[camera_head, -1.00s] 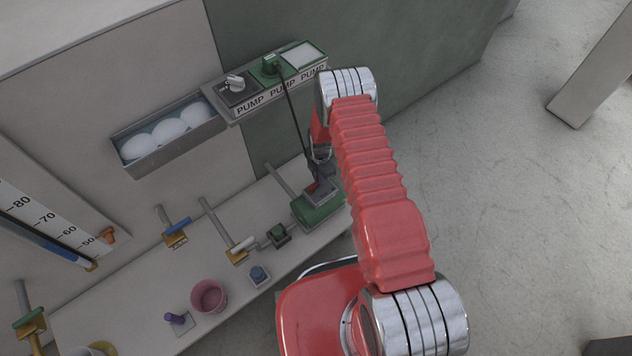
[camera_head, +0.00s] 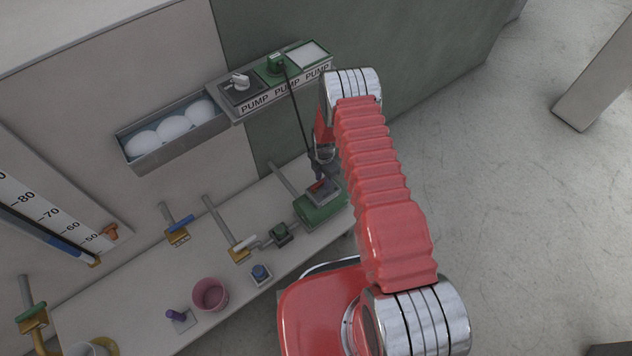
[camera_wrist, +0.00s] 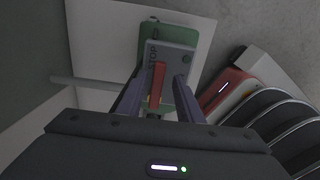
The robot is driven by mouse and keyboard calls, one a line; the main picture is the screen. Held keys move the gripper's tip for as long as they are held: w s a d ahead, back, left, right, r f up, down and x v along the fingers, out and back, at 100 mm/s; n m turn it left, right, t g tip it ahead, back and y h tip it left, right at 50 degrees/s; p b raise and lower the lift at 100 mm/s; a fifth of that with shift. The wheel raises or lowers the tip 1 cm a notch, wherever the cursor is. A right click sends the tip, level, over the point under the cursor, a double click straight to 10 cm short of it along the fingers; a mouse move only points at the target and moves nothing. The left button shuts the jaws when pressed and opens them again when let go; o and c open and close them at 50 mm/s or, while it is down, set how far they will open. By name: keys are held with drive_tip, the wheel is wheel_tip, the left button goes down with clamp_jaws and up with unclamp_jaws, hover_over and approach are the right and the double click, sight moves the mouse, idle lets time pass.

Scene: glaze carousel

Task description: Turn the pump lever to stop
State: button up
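The pump is a green box (camera_head: 322,208) with a grey top plate (camera_wrist: 183,57), on the bench at the foot of the wall. The lever also shows small in the head view (camera_head: 317,186). My gripper (camera_wrist: 155,90) is open, with one finger on each side of the lever and gaps between them. In the head view my gripper (camera_head: 322,172) is partly hidden by my red arm, just over the pump.
A shelf labelled PUMP (camera_head: 284,90) with small switches is on the wall above; a dark cable hangs from it to the pump. Pipes with a white-handled valve (camera_head: 243,243) and a blue-handled valve (camera_head: 180,224) stand left. A pink cup (camera_head: 210,294) is on the bench.

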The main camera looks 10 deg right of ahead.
sight(323, 182)
drive_tip(key=shift+w+r, duration=0.1)
drive_tip(key=shift+r, duration=0.05)
drive_tip(key=shift+w+r, duration=0.1)
drive_tip(key=shift+r, duration=0.1)
wheel_tip(323, 182, up, 13)
idle(0.7)
drive_tip(key=shift+s, duration=0.25)
